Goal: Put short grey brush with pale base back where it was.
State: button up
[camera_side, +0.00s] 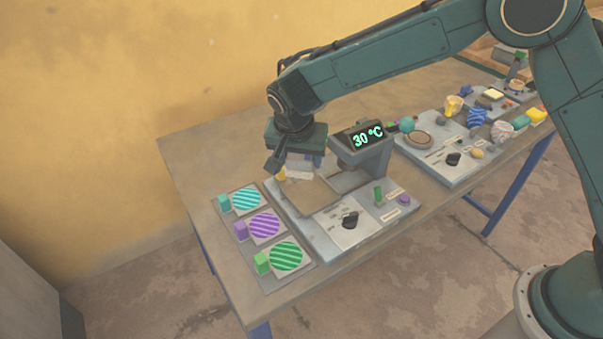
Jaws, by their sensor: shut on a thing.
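My gripper (296,162) is over the back left part of the press plate (312,197). It is shut on a small pale grey thing (300,170), which seems to be the short grey brush with pale base. The jaws hide much of it, and I cannot tell whether it touches the plate. The press stands behind and to the right of the plate, with a display (367,137) reading 30 °C.
A yellow thing (281,174) shows just left of the jaws. A tray (301,275) with striped discs and small blocks lies at the left. The press base has a black knob (350,220). A second station (468,168) and several small objects crowd the right.

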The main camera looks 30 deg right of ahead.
jog(key=s+a+r+n+y, duration=0.1)
jog(key=s+a+r+n, duration=0.15)
jog(key=a, duration=0.45)
jog(key=s+a+r+n+t+y, duration=0.1)
jog(key=a+r+n, duration=0.3)
jog(key=a, duration=0.3)
jog(key=s+a+r+n+y, duration=0.1)
jog(key=s+a+r+n, duration=0.15)
jog(key=a, duration=0.45)
jog(key=shift+w+d+f, duration=0.1)
jog(key=shift+w+f, duration=0.05)
jog(key=shift+f, duration=3.1)
jog(key=shift+w+d+f, duration=0.1)
jog(key=shift+f, duration=3.15)
jog(key=shift+w+f, duration=0.15)
jog(key=shift+f, duration=3.1)
jog(key=shift+f, duration=0.5)
jog(key=o, duration=0.9)
jog(key=shift+r, duration=0.15)
